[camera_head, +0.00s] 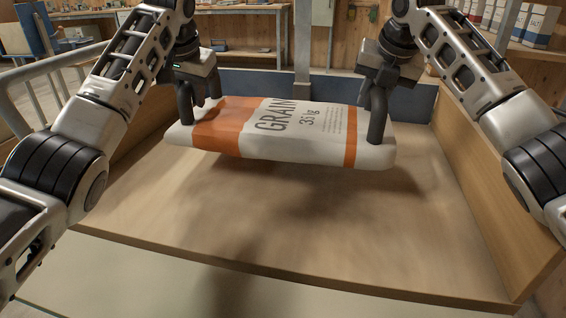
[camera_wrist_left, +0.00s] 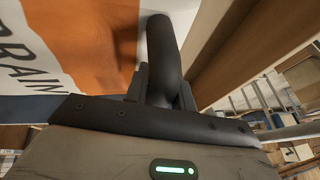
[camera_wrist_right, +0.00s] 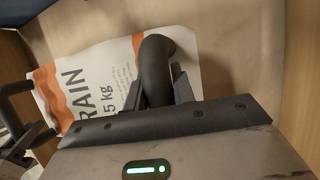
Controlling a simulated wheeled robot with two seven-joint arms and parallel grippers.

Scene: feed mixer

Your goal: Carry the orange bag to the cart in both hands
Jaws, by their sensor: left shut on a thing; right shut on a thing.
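The orange and white bag (camera_head: 292,130) marked GRAIN hangs level above the wooden cart bed (camera_head: 200,215), with a shadow under it. My left gripper (camera_head: 200,100) is shut on the bag's left end. My right gripper (camera_head: 377,115) is shut on its right end. In the left wrist view the bag's orange band (camera_wrist_left: 95,40) lies beside the dark finger. In the right wrist view the bag's white printed side (camera_wrist_right: 100,80) shows beside the finger. The parts of the bag inside the jaws are hidden.
The cart has a wooden side wall (camera_head: 495,165) on the right and a blue-grey panel (camera_head: 270,85) at the back. A metal rail (camera_head: 45,75) runs along the left. Several boxes (camera_head: 540,25) stand on a shelf at the back right. The bed under the bag is clear.

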